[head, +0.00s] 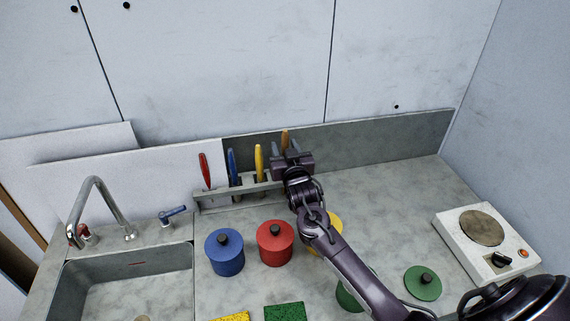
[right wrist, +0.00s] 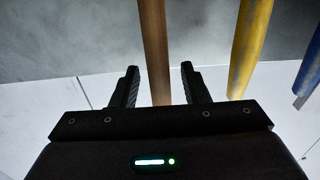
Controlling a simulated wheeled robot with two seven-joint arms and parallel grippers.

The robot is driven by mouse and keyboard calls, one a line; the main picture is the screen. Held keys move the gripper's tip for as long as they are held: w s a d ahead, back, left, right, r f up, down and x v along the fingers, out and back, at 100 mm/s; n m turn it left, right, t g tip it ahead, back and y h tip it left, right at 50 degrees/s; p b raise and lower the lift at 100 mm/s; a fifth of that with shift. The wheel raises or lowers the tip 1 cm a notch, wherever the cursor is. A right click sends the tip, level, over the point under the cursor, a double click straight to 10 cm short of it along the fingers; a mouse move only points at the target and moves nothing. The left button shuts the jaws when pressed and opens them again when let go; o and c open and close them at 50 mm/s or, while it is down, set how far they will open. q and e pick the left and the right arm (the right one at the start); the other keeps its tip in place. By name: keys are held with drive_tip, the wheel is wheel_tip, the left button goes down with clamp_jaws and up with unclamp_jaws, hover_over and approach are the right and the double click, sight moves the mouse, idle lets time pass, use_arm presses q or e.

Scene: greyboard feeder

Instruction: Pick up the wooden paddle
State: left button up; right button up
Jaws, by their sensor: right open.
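The wooden paddle (head: 285,138) stands upright at the right end of the grey rack (head: 239,190) at the back of the counter. In the head view only its brown upper part shows; my right gripper (head: 288,150) covers the rest. In the right wrist view the brown handle of the paddle (right wrist: 155,50) runs between the two fingers of my right gripper (right wrist: 158,85). The fingers are open, one on each side of the handle, with gaps showing. My left gripper is not in view.
Yellow (head: 259,162), blue (head: 233,166) and red (head: 205,170) handles stand in the same rack to the left. Blue (head: 224,258) and red (head: 275,248) lidded pots stand in front. A hot plate (head: 485,242) is at right, a sink (head: 125,285) at left.

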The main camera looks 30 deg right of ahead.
drive_tip(key=shift+s, duration=0.1)
drive_tip(key=shift+r, duration=0.1)
drive_tip(key=shift+c, duration=1)
clamp_jaws()
